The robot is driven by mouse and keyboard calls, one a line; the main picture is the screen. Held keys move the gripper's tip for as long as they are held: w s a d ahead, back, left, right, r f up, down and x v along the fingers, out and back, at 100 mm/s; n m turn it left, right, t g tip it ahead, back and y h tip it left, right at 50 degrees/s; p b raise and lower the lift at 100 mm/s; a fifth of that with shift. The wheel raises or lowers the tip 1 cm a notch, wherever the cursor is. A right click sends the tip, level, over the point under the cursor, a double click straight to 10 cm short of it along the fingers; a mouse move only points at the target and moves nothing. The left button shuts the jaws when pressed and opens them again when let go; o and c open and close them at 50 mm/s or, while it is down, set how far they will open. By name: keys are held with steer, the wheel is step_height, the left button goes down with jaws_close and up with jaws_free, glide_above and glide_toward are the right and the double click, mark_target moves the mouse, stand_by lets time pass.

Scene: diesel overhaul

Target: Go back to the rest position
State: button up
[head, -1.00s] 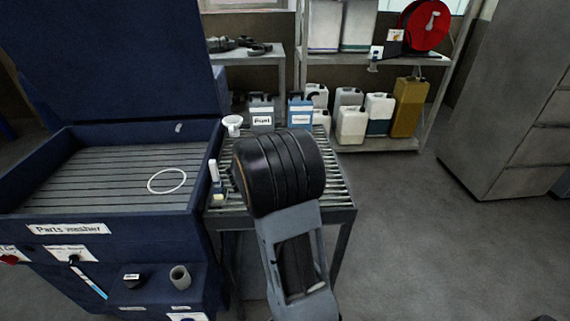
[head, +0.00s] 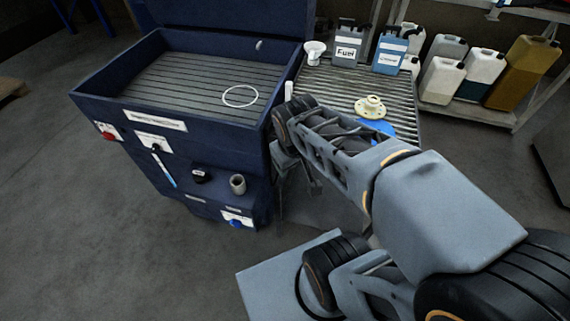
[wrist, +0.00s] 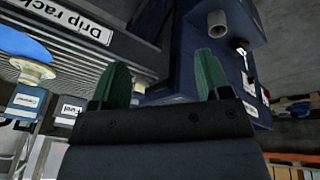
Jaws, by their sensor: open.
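My gripper (wrist: 163,78) shows in the wrist view as two green fingers spread apart, with nothing held between them. In the head view my arm reaches from the lower right toward the gap between the parts washer and the rack. My gripper hangs near the washer's right side there, mostly hidden behind my arm. In the wrist view the dark blue washer (wrist: 180,45) lies beyond the fingers, which appear clear of it.
The parts washer (head: 215,120) stands left, with a white ring (head: 240,96) inside. A fuel can (head: 347,45) and blue can (head: 389,50) stand behind. Left floor is clear.

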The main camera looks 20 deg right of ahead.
steer(key=a, duration=0.1)
steer(key=s+a+m+y, duration=0.1)
steer(key=a, duration=0.1)
steer(key=shift+r+y, duration=0.15)
steer(key=shift+y, duration=0.15)
